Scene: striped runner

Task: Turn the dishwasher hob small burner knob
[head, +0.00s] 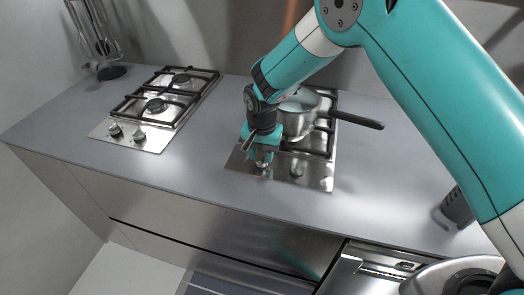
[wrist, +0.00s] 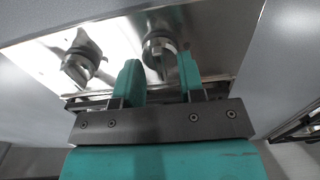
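The right-hand hob (head: 240,162) has two round metal knobs on its front plate. My gripper (head: 263,160) points down over its left knob and partly hides it in the head view. In the wrist view my fingers (wrist: 159,62) are apart, and this knob (wrist: 160,48) shows just beyond and between the fingertips. I cannot tell whether the fingers touch it. The right knob (head: 296,170) is uncovered; it also shows at the left of the wrist view (wrist: 80,65). Which burner each knob serves is not readable.
A steel pot (head: 297,122) with a black handle sits on the right-hand hob, close behind my gripper. A second hob (head: 150,142) with two knobs lies to the left. A utensil stand (head: 110,72) is at the back left. The grey counter (head: 190,172) between the hobs is clear.

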